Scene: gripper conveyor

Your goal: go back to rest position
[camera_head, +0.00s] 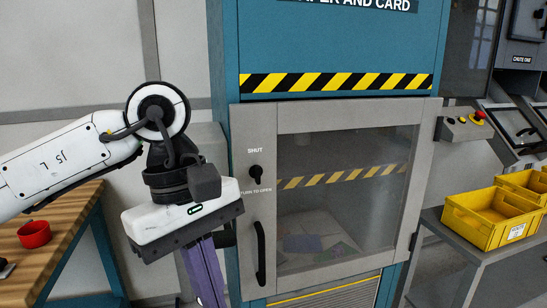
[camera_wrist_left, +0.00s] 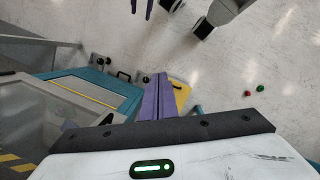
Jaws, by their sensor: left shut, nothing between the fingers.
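My left gripper (camera_head: 207,272) hangs in front of the lower left side of the blue cabinet (camera_head: 224,60), pointing down. Its purple fingers are together and empty; in the left wrist view the fingers (camera_wrist_left: 158,98) also lie side by side. The fingertips run out of the bottom of the head view. Purple finger-like strips (camera_wrist_left: 149,8) at the top edge of the left wrist view look like part of my right gripper. My right gripper is not in the head view.
The cabinet's windowed door (camera_head: 345,190) looks closed, with a black handle (camera_head: 261,253) close right of my left gripper. Yellow bins (camera_head: 492,218) sit on a grey table right.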

